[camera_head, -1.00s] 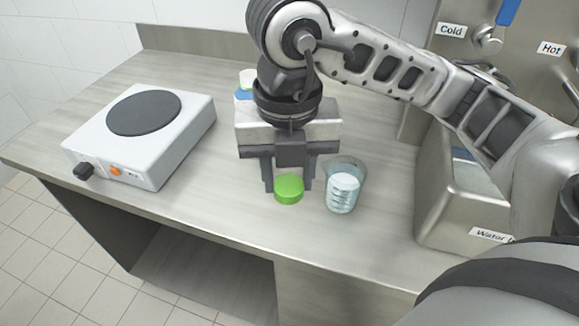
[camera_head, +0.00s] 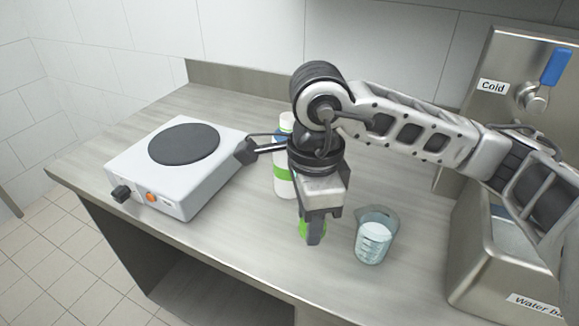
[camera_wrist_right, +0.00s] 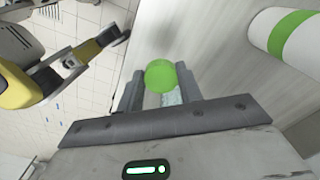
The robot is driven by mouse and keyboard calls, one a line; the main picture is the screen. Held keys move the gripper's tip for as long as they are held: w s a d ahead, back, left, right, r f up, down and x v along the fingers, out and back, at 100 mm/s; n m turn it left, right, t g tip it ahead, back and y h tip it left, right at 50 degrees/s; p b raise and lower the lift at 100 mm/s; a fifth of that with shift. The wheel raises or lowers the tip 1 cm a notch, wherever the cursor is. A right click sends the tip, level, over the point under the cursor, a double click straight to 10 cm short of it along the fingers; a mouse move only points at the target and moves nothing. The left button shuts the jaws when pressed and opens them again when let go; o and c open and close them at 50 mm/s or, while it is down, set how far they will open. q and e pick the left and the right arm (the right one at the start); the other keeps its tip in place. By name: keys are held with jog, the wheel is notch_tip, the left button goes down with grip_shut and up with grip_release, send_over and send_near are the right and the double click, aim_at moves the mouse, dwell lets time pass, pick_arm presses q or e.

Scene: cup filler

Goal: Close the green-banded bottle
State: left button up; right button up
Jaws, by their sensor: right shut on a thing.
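The green-banded bottle (camera_head: 282,172) stands on the counter, white with a green band, partly behind my right wrist. It shows large in the right wrist view (camera_wrist_right: 292,38) at the upper right. My right gripper (camera_head: 312,236) points down and is shut on a green cap (camera_head: 304,229), held low over the counter in front of the bottle and apart from it. In the right wrist view, the cap (camera_wrist_right: 160,75) sits between the tips of the two fingers. The bottle's top is partly hidden. My left gripper is not clearly seen.
A white hot plate (camera_head: 180,165) stands left of the bottle. A glass beaker (camera_head: 374,238) stands just right of my right gripper. A steel water unit (camera_head: 490,250) stands at the right. The front counter between hot plate and gripper is clear.

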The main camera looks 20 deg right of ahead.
jog(key=n, duration=0.4)
jog(key=w+f+n, duration=0.1)
jog(key=shift+d+f+n, duration=0.1)
jog(key=shift+d+n, duration=0.05)
jog(key=shift+n, duration=0.25)
jog(key=n, duration=0.3)
jog(key=w+f+n, duration=0.1)
jog(key=n, duration=0.3)
jog(key=d+f+n, duration=0.1)
jog(key=n, duration=0.2)
jog(key=shift+w+n, duration=0.3)
jog(key=shift+w, duration=0.1)
jog(key=n, duration=0.4)
jog(key=shift+w+d+f, duration=0.1)
jog(key=shift+w+f, duration=0.2)
jog(key=shift+f, duration=0.05)
